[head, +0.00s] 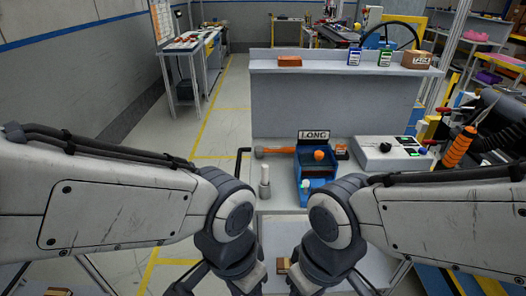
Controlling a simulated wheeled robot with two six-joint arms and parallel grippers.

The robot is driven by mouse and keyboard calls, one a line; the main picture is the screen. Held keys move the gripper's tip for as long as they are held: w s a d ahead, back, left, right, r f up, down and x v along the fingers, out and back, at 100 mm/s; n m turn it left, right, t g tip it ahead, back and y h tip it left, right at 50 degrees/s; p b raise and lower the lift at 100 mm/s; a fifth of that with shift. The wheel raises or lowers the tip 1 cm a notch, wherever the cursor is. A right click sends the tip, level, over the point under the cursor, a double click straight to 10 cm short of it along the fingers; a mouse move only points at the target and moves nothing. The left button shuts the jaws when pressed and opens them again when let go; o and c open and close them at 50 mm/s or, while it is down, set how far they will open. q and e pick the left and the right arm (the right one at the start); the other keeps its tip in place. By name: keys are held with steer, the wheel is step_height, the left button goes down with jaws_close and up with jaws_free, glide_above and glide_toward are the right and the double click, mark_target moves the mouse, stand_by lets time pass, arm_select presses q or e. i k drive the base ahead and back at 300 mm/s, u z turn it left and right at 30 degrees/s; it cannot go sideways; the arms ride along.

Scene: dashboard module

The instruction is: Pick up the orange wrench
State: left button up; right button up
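A long tool with an orange handle and a dark head (278,151) lies at the back of the work surface, left of a blue bin. Its shape is too small to tell a wrench from a hammer. Another orange-handled tool (459,146) stands tilted at the right, its lower end hidden by my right arm. My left wrist (232,250) and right wrist (322,252) are low in the middle of the head view, apart from both tools. Their fingertips run out of the bottom edge, so their opening is not visible.
The blue bin (316,172) holds an orange round thing (319,155). A grey counter (345,100) behind carries several boxes and cans. Yellow-lined floor lies left.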

mark_target(259, 150)
steer(key=k, duration=0.5)
steer(key=z, duration=0.75)
steer(key=i, duration=0.95)
steer(key=u, duration=0.75)
steer(key=i, duration=0.9)
steer(key=u, duration=0.15)
